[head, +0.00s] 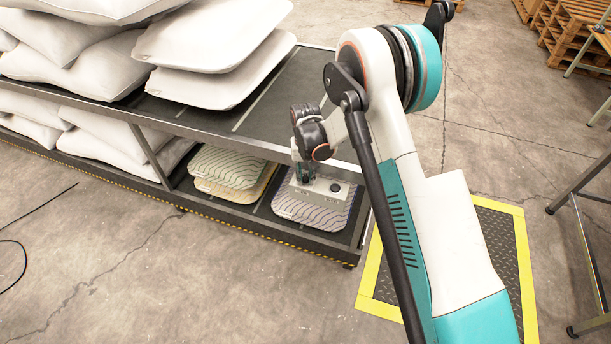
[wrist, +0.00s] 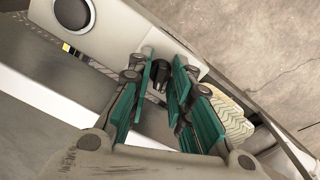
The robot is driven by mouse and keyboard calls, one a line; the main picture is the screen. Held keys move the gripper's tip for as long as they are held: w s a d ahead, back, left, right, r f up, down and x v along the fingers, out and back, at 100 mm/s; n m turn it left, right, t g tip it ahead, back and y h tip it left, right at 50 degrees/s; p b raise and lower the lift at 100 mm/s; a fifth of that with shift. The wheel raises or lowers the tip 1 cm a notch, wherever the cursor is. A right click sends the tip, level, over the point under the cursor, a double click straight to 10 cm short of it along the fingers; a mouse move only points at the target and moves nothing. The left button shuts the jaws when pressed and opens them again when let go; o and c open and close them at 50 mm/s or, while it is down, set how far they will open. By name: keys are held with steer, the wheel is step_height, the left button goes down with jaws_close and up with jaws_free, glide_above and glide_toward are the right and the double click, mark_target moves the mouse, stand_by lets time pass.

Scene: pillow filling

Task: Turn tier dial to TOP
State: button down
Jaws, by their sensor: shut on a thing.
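A light grey control panel (head: 321,187) shows at the right end of the shelf rack in the head view, and the same panel (wrist: 115,27) fills the upper left of the wrist view. The small black tier dial (wrist: 158,80) sits on it, between the green finger pads of my gripper (wrist: 163,88). The pads are closed on the dial's sides. My gripper (head: 305,175) hides the dial in the head view. The dial's markings and pointer are not legible. A round black button (wrist: 72,14) sits on the panel beside the dial.
White pillows (head: 75,55) are stacked on the rack's upper shelf. Patterned cushions (head: 228,170) lie on the lower shelf, close to the panel. Concrete floor in front is clear.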

mark_target(305, 176)
steer(key=m+b, duration=0.1)
steer(key=m, duration=0.5)
steer(key=m+b, duration=0.1)
steer(key=m, duration=0.5)
steer(key=shift+m, duration=0.3)
stand_by(0.4)
steer(key=c, duration=1.7)
jaws_free()
step_height(305, 176, up, 12)
